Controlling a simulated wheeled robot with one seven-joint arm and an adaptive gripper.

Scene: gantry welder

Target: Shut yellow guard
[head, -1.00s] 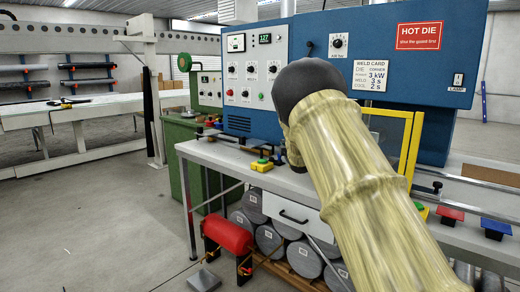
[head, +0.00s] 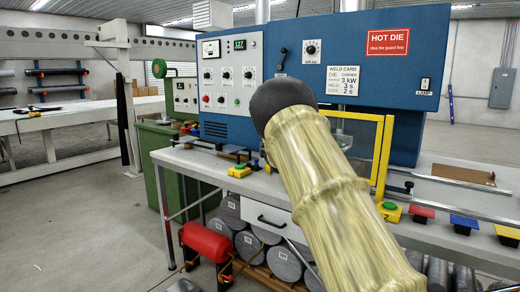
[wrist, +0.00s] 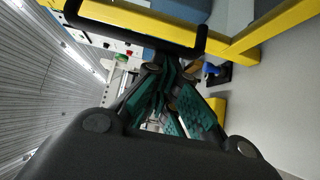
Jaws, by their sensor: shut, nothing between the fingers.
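The yellow guard (head: 384,158) is a yellow frame with a clear pane in front of the blue machine. My sleeved arm covers its left part in the head view, so how far open it stands is hard to tell. In the wrist view yellow bars (wrist: 268,27) cross the top, with a black loop like a handle (wrist: 135,27) along them. My gripper (wrist: 165,72) has dark fingers with teal pads, closed together and empty. Its tips point toward the loop; whether they touch it I cannot tell. My gripper is hidden behind my arm in the head view.
The blue machine (head: 235,115) carries dials and a red HOT DIE sign (head: 388,42). A red cylinder (head: 217,241) sits low in front. Floor at left is open.

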